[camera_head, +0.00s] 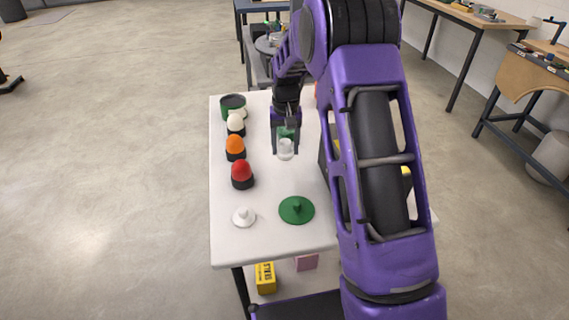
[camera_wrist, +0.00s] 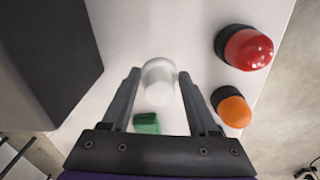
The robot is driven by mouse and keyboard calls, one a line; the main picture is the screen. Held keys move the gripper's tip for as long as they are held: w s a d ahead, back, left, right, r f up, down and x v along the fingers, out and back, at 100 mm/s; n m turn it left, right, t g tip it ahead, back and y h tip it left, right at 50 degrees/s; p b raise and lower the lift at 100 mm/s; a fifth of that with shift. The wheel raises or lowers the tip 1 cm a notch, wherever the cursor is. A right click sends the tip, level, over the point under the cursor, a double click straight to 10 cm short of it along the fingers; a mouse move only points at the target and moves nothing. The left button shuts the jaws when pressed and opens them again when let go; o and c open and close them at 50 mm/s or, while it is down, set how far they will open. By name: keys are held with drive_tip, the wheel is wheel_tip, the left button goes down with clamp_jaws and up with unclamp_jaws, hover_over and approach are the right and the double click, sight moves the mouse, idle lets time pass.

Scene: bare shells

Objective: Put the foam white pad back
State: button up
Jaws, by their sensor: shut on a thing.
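My gripper (camera_head: 285,150) points down over the white table and is shut on a small white rounded piece, likely the foam white pad (camera_head: 286,148). In the wrist view the white pad (camera_wrist: 158,82) sits between the two fingertips (camera_wrist: 159,73). I cannot tell whether it touches the tabletop. A green block (camera_wrist: 146,123) shows between the fingers in the wrist view, and partly behind the gripper in the head view (camera_head: 284,133).
Left of my gripper stand white (camera_head: 236,122), orange (camera_head: 235,146) and red (camera_head: 242,172) domes on black bases, with a green cup (camera_head: 232,103) behind. A white knobbed disc (camera_head: 243,216) and green knobbed disc (camera_head: 297,210) lie in front. A dark box (camera_wrist: 50,60) stands opposite the domes.

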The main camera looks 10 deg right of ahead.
sight(286, 143)
drive_tip(key=shift+f, duration=3.1)
drive_tip(key=shift+f+b, duration=0.15)
drive_tip(key=shift+b, duration=0.15)
drive_tip(key=o, duration=1.2)
wheel_tip(286, 143, up, 12)
drive_tip(key=shift+f+p, duration=0.1)
drive_tip(key=shift+p, duration=0.5)
drive_tip(key=shift+s+r, duration=0.1)
drive_tip(key=shift+r, duration=0.2)
